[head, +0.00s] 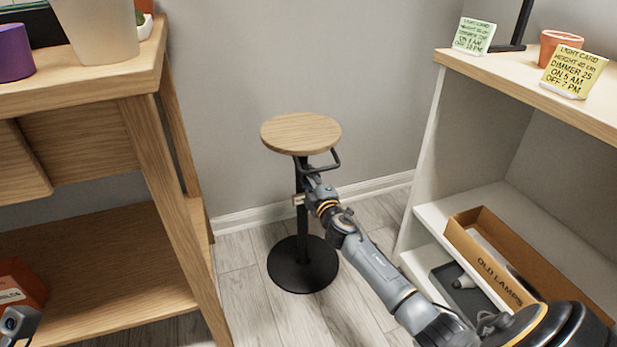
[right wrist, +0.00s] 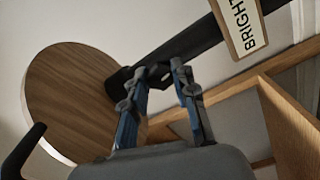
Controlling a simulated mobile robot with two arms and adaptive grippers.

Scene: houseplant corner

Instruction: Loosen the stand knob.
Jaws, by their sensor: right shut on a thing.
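The stand has a round wooden top (head: 301,133), a black pole (head: 302,222) and a round black base (head: 303,264). It stands upright on the floor by the wall. My right gripper (head: 307,178) is at the pole just below the top. In the right wrist view the gripper (right wrist: 158,75) has its two fingers around a small dark knob (right wrist: 154,73) beside the pole (right wrist: 195,42); the fingers partly hide the knob. A bit of my left gripper (head: 18,325) shows at the lower left edge; its fingers cannot be made out.
A label reading BRIGHT (right wrist: 240,22) is on the pole. A black handle (head: 324,163) sits under the stand's top. A wooden table (head: 150,60) stands at left. At right, a shelf (head: 520,85) holds light cards and an OLD LAMPS box (head: 480,262).

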